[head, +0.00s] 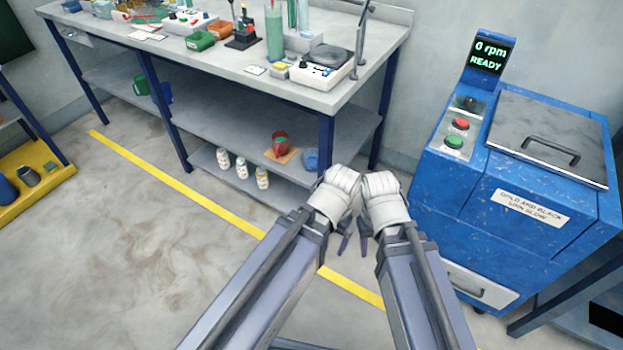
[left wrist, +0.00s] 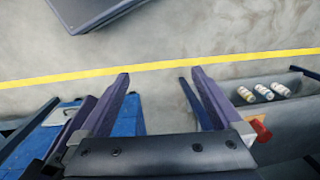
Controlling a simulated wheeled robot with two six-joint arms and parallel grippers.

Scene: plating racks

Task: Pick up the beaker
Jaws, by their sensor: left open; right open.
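A red cup-like vessel (head: 279,143) stands on an orange mat on the bench's lower shelf in the head view; it may be the beaker, but I cannot tell for sure. A red object (left wrist: 262,131) also shows at the right of the left wrist view. My left gripper (head: 345,243) and right gripper (head: 364,243) hang close side by side in front of the bench, well away from the vessel. In the left wrist view my left gripper (left wrist: 158,78) is open with nothing between its fingers. My right gripper is open, and its fingers are partly hidden by its wrist.
The bench top (head: 215,68) carries a hotplate (head: 322,69) and a tall green cylinder (head: 274,33). A blue machine (head: 455,180) stands at the right.

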